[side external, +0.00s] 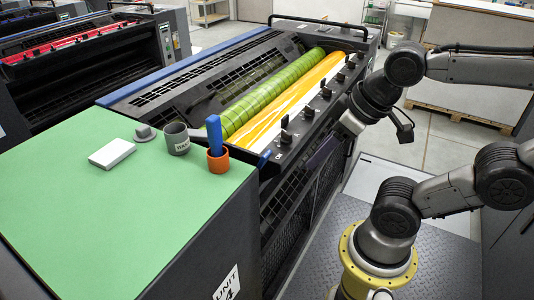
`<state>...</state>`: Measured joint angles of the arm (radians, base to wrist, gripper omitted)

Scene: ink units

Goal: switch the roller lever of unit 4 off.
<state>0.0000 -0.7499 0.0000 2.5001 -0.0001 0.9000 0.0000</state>
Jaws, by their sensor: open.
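Unit 4 carries a white "UNIT 4" label (227,284) on its dark end panel. Its green roller (262,95) and yellow-streaked roller (290,98) lie in the open top. My gripper (325,150) is open, beside the unit's right flank, right of and below the rail, apart from the levers. Its fingertips are small and hard to make out against the dark side.
A green top (110,210) holds a white box (111,153), a grey mug (177,138) and an orange cup (218,159) with a blue-handled tool. A black handrail (318,22) crosses the far end. Another press unit (90,60) stands behind. The floor plate right of the unit is clear.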

